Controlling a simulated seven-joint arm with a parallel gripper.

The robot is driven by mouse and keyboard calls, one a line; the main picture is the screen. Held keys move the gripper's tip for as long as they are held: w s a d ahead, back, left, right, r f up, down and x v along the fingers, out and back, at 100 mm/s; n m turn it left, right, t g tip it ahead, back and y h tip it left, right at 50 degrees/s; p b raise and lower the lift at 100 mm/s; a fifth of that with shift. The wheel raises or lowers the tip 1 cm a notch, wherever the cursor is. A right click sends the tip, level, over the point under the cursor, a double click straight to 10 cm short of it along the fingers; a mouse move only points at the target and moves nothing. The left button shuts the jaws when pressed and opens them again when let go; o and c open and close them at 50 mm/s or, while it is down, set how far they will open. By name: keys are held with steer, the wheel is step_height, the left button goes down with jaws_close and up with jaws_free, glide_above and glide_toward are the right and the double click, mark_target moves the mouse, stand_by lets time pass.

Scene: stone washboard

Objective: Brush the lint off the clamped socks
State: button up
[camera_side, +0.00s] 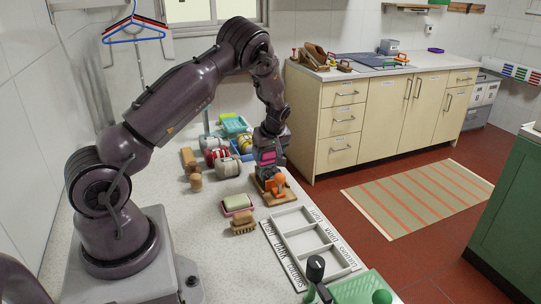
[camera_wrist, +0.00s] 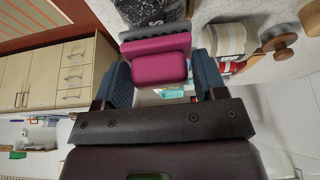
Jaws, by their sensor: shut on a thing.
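My gripper (camera_side: 266,152) is shut on a pink-magenta brush (camera_wrist: 158,66). In the wrist view the brush sits between the blue finger pads, with a grey strip along its far edge. In the side view the brush is low, just above or at a wooden board with an orange clamp (camera_side: 277,182). A dark speckled cloth with white marks, perhaps a sock (camera_wrist: 150,12), lies just beyond the brush in the wrist view. The side view hides most of what the clamp holds, and I cannot tell whether the brush touches the cloth.
A white tray with labelled compartments (camera_side: 301,247) lies in front of the board. A soap on a dish (camera_side: 237,203) and a wooden brush (camera_side: 243,222) lie left of it. Several rolls (camera_side: 228,167) and a teal basket (camera_side: 236,125) stand behind.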

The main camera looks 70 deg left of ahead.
steer(key=shift+s+a, duration=0.1)
steer(key=shift+a, duration=0.35)
steer(key=shift+d, duration=2.25)
steer(key=shift+a, duration=2.45)
steer(key=shift+d+r, duration=0.1)
steer(key=shift+r, duration=3.95)
